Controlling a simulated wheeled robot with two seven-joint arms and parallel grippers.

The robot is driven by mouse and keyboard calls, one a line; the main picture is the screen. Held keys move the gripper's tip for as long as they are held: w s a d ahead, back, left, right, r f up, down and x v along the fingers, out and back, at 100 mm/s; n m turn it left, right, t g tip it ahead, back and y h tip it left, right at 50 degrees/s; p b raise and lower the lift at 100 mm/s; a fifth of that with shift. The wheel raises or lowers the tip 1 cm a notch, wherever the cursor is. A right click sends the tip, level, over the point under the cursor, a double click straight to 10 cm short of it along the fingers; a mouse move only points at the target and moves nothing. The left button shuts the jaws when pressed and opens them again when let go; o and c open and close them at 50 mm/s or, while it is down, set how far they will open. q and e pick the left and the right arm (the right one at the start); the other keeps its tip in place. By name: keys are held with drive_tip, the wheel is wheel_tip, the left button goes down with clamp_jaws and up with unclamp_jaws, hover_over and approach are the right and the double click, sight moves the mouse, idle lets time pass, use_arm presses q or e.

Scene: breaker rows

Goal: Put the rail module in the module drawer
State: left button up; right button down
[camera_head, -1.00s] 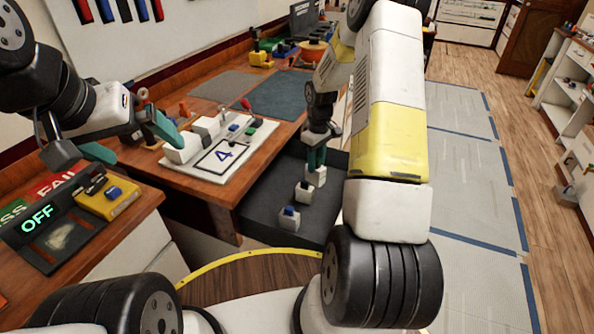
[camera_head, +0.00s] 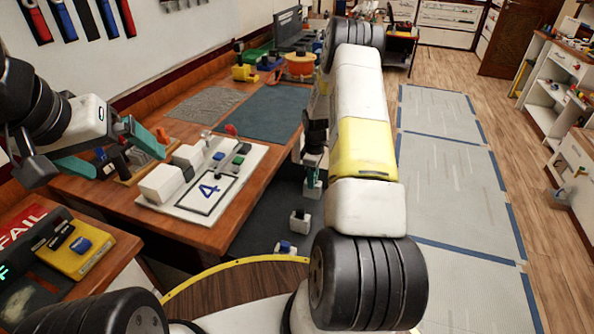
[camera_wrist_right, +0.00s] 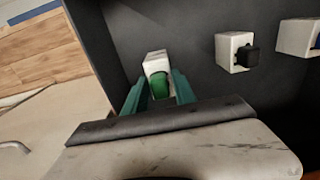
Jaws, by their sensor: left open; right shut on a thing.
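The rail module, a small white block with a green front, shows in the right wrist view (camera_wrist_right: 156,64) between the teal fingers of my right gripper (camera_wrist_right: 158,88). In the head view the right gripper (camera_head: 313,160) reaches down into the open dark module drawer (camera_head: 262,212), shut on the white module (camera_head: 312,189). The module is inside the drawer area; I cannot tell whether it touches the floor. My left gripper (camera_head: 122,155) is open and empty above the bench, left of the white breaker board.
Two other white modules, one with a black switch (camera_wrist_right: 234,52) and one with a blue switch (camera_head: 285,247), stand in the drawer in line with the held one. The board marked 4 (camera_head: 208,190) lies on the bench (camera_head: 225,228). A FAIL panel (camera_head: 22,226) is at left.

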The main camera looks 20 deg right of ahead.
sight(315, 194)
drive_tip(key=shift+f, duration=1.7)
drive_tip(key=shift+f, duration=0.1)
drive_tip(key=c, duration=1)
unclamp_jaws()
